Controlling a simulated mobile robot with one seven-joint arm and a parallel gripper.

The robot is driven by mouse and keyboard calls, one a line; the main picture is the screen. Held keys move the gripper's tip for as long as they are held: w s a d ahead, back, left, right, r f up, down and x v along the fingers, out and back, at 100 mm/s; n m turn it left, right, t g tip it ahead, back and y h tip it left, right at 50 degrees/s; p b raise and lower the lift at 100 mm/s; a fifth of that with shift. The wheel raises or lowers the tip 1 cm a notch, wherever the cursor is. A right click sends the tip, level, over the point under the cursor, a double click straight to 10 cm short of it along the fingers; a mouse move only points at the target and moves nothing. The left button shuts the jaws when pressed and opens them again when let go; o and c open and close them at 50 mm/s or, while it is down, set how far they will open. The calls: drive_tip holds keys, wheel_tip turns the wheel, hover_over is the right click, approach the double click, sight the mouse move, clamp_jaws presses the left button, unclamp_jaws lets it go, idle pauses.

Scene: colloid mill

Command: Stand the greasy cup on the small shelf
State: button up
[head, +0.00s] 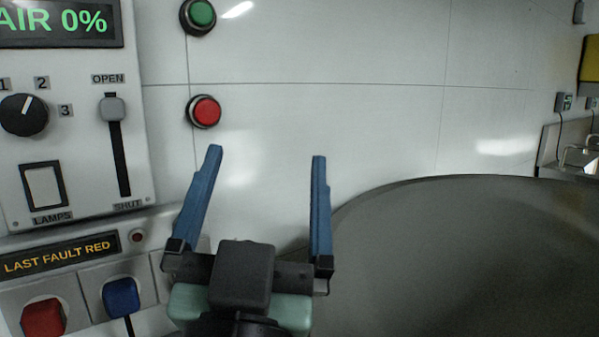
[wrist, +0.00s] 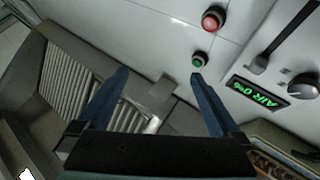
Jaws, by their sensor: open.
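My gripper (head: 266,155) is open, its two blue fingers spread wide in front of the white wall, with nothing between them. It also shows open and empty in the wrist view (wrist: 159,73). I cannot make out a greasy cup in either view. A small grey flat piece (wrist: 163,88) shows by the wall between the fingers in the wrist view. I cannot tell whether it is the small shelf.
A control panel (head: 75,190) with a dial, slider and displays stands left. A green button (head: 201,13) and red button (head: 205,111) are on the wall. A large dark round-edged surface (head: 450,250) fills the lower right. A slatted grille (wrist: 75,80) shows in the wrist view.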

drive_tip(key=s+d+r+n+t+y, duration=0.1)
drive_tip(key=s+d+r+n+t, duration=0.1)
drive_tip(key=s+r, duration=0.4)
wheel_tip(320, 180, up, 4)
drive_tip(key=shift+d+f+t, duration=0.1)
drive_tip(key=shift+d+t, duration=0.45)
drive_tip(key=shift+t, duration=0.05)
